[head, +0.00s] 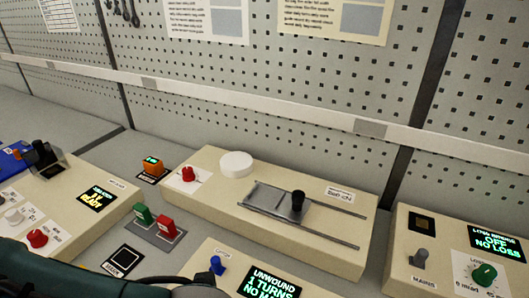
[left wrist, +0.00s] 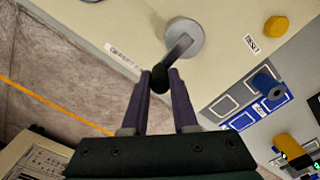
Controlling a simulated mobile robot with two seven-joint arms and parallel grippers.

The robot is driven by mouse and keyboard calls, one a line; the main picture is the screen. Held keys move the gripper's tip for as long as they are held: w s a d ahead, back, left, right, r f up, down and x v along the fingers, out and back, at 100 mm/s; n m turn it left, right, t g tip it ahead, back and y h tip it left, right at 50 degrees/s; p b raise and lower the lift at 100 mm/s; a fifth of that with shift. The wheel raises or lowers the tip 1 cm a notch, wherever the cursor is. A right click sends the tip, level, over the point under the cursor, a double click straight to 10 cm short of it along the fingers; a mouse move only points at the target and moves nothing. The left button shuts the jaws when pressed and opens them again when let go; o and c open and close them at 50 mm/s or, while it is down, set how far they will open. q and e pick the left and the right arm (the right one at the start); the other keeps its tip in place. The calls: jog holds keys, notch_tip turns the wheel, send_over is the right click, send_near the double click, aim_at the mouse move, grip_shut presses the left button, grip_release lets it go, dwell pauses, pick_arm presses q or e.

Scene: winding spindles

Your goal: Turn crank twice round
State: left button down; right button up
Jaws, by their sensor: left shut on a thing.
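In the left wrist view, a crank has a round grey hub (left wrist: 191,32), a short grey arm (left wrist: 178,48) and a dark knob (left wrist: 160,80). It is mounted on a beige panel (left wrist: 115,22). The two fingers of my left gripper (left wrist: 159,76) are shut on the knob, one on each side. In the head view my dark green left arm crosses the bottom left corner; the crank is not visible there. A display (head: 270,284) at the bottom reads "UNWOUND 1 TURNS", with its last line cut off. My right gripper is not in view.
In the left wrist view a yellow button (left wrist: 276,25) and a blue knob (left wrist: 264,83) sit right of the crank. In the head view a box with a slider (head: 297,203) stands mid-table, with red and green blocks (head: 165,226) to its left. A pegboard wall closes the back.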

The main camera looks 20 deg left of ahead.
pick_arm(q)
jog(key=c, duration=0.7)
grip_release()
notch_tip(320, 180, up, 10)
jog(key=shift+f+p, duration=0.1)
jog(key=shift+p, duration=0.6)
